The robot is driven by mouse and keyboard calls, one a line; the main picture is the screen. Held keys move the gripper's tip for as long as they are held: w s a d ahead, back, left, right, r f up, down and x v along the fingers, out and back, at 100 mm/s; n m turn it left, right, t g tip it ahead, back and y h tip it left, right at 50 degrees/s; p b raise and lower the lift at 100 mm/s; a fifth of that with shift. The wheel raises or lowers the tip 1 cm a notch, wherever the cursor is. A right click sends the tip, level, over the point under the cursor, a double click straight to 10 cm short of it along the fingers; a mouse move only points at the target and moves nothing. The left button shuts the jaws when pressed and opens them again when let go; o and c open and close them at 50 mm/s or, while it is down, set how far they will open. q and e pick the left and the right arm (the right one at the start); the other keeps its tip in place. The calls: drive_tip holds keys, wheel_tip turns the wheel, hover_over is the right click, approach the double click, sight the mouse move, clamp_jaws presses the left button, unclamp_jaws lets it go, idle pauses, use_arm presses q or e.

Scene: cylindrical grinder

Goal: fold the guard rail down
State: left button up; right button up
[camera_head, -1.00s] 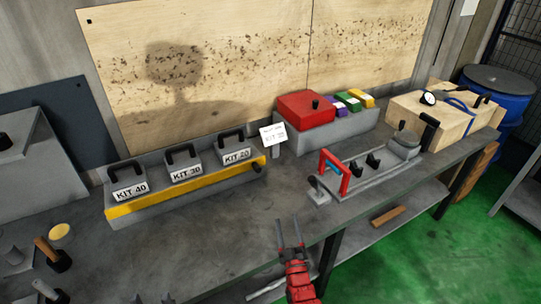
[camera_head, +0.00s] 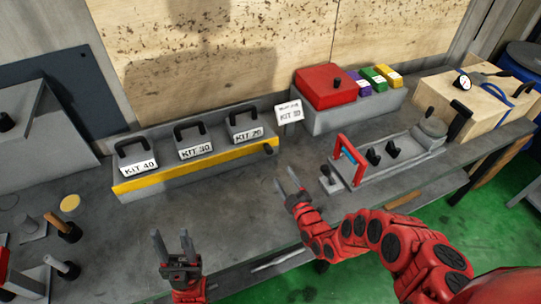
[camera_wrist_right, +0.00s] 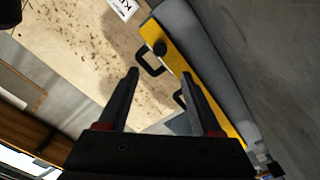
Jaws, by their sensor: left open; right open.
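The guard rail, a long yellow bar (camera_head: 190,169), stands upright along the front of the grey kit rack. It has a black knob (camera_head: 269,149) at its right end. In the right wrist view the yellow bar (camera_wrist_right: 215,95) runs diagonally, with the black knob (camera_wrist_right: 159,47) ahead of the fingers. My right gripper (camera_head: 288,181) is open and empty over the bench, in front and slightly right of the knob, apart from it. It also shows in the right wrist view (camera_wrist_right: 158,75). My left gripper (camera_head: 173,241) is open and empty near the front edge, apart from the rail.
Behind the rail stand cases marked KIT 40 (camera_head: 136,168), KIT 30 (camera_head: 194,150) and KIT 20 (camera_head: 246,134). A small sign (camera_head: 289,112) stands right of the rack. A fixture with a red frame (camera_head: 350,160) is further right.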

sight(270, 153)
drive_tip(key=b+x, duration=0.2)
drive_tip(key=x, duration=0.3)
drive_tip(key=b+x, duration=0.3)
drive_tip(key=x, duration=0.2)
drive_tip(key=shift+w+a+f+b, duration=0.15)
drive_tip(key=shift+w+f+b, duration=0.05)
drive_tip(key=shift+f+b, duration=0.1)
drive_tip(key=shift+w+r+p, duration=0.2)
drive_tip(key=shift+w+p, duration=0.15)
drive_tip(key=shift+w+a, duration=0.25)
drive_tip(key=shift+w, duration=0.35)
drive_tip(key=shift+w+r, duration=0.1)
drive_tip(key=shift+w, duration=0.25)
clamp_jaws()
